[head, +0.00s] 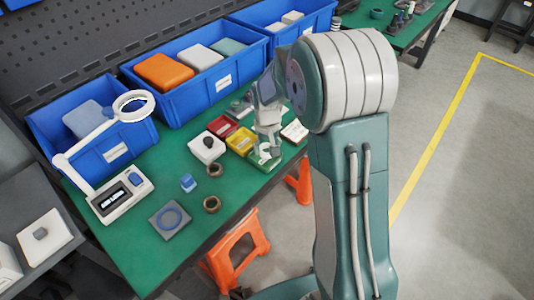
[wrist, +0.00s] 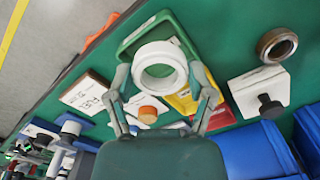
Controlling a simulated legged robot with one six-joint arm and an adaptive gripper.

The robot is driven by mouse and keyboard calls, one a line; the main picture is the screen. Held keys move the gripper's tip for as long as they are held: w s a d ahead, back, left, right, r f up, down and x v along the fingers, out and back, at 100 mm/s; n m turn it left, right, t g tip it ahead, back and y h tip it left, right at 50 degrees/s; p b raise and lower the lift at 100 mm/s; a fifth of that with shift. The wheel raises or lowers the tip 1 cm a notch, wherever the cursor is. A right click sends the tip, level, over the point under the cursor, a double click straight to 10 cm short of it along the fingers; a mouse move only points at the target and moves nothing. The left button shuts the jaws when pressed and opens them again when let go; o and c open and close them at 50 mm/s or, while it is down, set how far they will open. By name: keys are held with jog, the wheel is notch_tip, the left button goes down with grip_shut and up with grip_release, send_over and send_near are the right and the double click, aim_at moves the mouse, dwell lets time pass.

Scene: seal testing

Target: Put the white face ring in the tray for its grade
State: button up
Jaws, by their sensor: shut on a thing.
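The white face ring (wrist: 160,48) is held between the two fingertips of my gripper (wrist: 160,70), its hole facing the wrist camera. In the wrist view the ring overlaps the green tray (wrist: 145,28); its height above the tray floor is hard to tell. The yellow tray (wrist: 183,103) and the red tray (wrist: 222,118) lie alongside, partly hidden by my fingers. In the head view my gripper (head: 267,145) points down over the green tray (head: 265,161), with the yellow tray (head: 240,141) and red tray (head: 222,126) beyond; the ring is hard to make out there.
A white block with a dark knob (head: 207,148) stands beside the trays. A lamp-armed meter (head: 122,196) and blue bins (head: 215,85) border the green table.

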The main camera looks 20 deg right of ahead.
aim_at(264, 148)
jog(key=shift+w+f, duration=0.9)
jog(key=shift+f, duration=0.25)
jog(key=shift+w+a+f, duration=0.1)
jog(key=shift+w+f, duration=0.25)
jog(key=shift+f, duration=0.05)
notch_tip(264, 148, down, 2)
jog(key=shift+f, duration=0.25)
jog(key=shift+d+f, duration=0.25)
jog(key=shift+f, duration=0.1)
jog(key=o, duration=1.1)
jog(key=shift+a+f, duration=0.1)
